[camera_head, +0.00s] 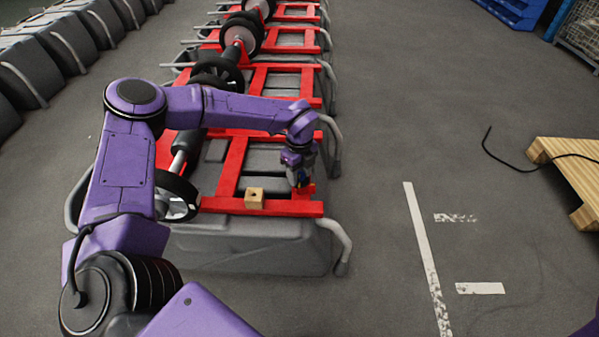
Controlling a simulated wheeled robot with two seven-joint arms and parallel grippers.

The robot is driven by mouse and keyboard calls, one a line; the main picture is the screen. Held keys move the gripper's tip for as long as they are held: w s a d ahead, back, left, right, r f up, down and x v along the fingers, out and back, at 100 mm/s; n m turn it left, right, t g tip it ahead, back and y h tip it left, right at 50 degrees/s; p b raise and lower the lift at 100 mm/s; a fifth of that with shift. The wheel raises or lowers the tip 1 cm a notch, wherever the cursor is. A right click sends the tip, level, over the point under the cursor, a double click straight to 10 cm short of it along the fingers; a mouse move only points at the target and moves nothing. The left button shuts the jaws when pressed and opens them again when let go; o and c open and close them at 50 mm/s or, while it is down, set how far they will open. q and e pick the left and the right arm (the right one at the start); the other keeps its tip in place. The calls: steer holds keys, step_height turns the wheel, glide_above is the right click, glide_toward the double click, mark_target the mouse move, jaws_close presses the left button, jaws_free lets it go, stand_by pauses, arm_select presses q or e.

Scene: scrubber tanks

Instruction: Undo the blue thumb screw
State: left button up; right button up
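My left arm reaches in from the left, over the nearest scrubber tank. My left gripper (301,180) points down at the right side of the red frame (270,207) on that tank. A small blue spot, likely the blue thumb screw (304,181), shows between or just beside the fingertips. The fingers are too small and dark to tell whether they are open or shut on it. A red block sits right beside the fingertips. My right gripper is out of view; only a bit of purple shows at the bottom right corner.
A small wooden block (254,198) with a hole sits on the red frame, left of the gripper. A grey bent handle (340,240) stands at the tank's right. More tanks line up behind. A wooden pallet (570,170) with a black cable lies right. The floor between is clear.

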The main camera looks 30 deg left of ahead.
mark_target(300, 175)
arm_select(q)
step_height(300, 175, up, 11)
steer(key=p, duration=0.1)
steer(key=shift+f, duration=0.2)
steer(key=shift+d+f, duration=0.1)
stand_by(0.4)
